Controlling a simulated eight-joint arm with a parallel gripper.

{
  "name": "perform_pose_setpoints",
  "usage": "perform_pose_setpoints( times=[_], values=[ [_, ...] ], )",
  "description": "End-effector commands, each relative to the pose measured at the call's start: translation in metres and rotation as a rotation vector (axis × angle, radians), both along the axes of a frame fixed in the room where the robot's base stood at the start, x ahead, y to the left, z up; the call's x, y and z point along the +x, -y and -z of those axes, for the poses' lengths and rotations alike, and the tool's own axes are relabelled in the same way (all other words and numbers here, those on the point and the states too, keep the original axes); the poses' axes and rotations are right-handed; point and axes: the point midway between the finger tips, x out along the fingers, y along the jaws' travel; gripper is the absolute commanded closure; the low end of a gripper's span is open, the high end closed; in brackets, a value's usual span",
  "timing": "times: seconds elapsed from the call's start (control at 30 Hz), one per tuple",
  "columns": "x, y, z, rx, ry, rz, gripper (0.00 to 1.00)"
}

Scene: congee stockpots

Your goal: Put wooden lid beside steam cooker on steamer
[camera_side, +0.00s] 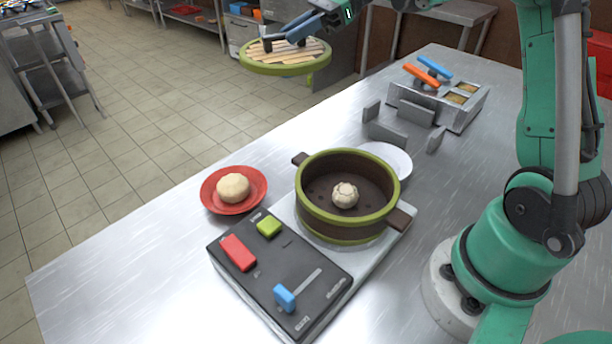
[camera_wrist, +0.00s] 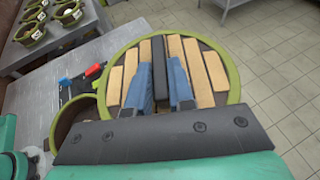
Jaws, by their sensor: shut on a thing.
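The round wooden lid (camera_side: 286,57) has pale slats and a green rim, and it is held up in the air at the top of the side view. My gripper (camera_side: 290,35) is shut on its dark handle. In the wrist view the lid (camera_wrist: 205,75) fills the middle, with the blue fingers of my gripper (camera_wrist: 172,85) on both sides of the handle (camera_wrist: 159,75). The steamer (camera_side: 350,215) is a dark pot with a green rim, standing open on the cooker (camera_side: 285,265). A white bun (camera_side: 344,195) lies inside it. The lid is well above and apart from the steamer.
A red plate with a bun (camera_side: 234,187) is left of the steamer. A white plate (camera_side: 386,161) is behind it. Grey upright pieces (camera_side: 385,128) and a metal tray unit (camera_side: 450,105) with orange and blue handles stand further back. The table's left front is clear.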

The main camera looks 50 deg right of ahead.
Motion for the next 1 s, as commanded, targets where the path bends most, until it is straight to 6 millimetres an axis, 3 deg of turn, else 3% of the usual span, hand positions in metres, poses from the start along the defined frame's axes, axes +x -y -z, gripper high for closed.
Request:
perform_pose_setpoints(
  times=[0.4, 0.53, 1.0],
  values=[
    [-0.003, 0.005, 0.003, 0.000, -0.002, -0.040, 1.00],
    [-0.002, 0.005, 0.015, 0.000, -0.002, -0.040, 1.00],
    [-0.002, 0.005, 0.139, 0.000, -0.002, -0.039, 1.00]
  ],
)
